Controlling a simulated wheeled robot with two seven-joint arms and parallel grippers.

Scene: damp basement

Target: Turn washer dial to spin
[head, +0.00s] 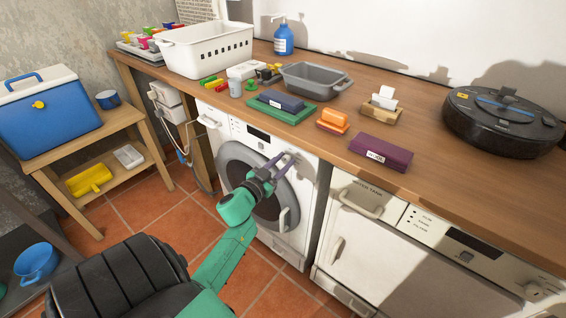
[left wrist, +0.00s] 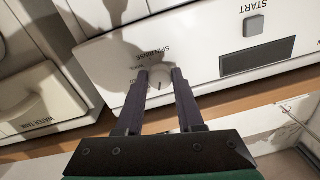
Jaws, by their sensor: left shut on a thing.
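The white washer (head: 270,180) stands under the wooden counter, with its round door facing out. My left gripper (head: 288,158) reaches up to the right end of its control panel. In the left wrist view, the pale round dial (left wrist: 161,85) sits between the two dark fingers of my left gripper (left wrist: 161,74), which is shut on it. The dial carries a small dark mark. In the head view, the fingers cover the dial. My right gripper is in neither view.
The panel has a dark display (left wrist: 256,56) and a START button (left wrist: 254,25). A dryer with a water tank drawer (head: 358,198) stands close on the right. The counter above (head: 330,115) holds boxes, a grey tub (head: 316,80) and a robot vacuum (head: 503,118).

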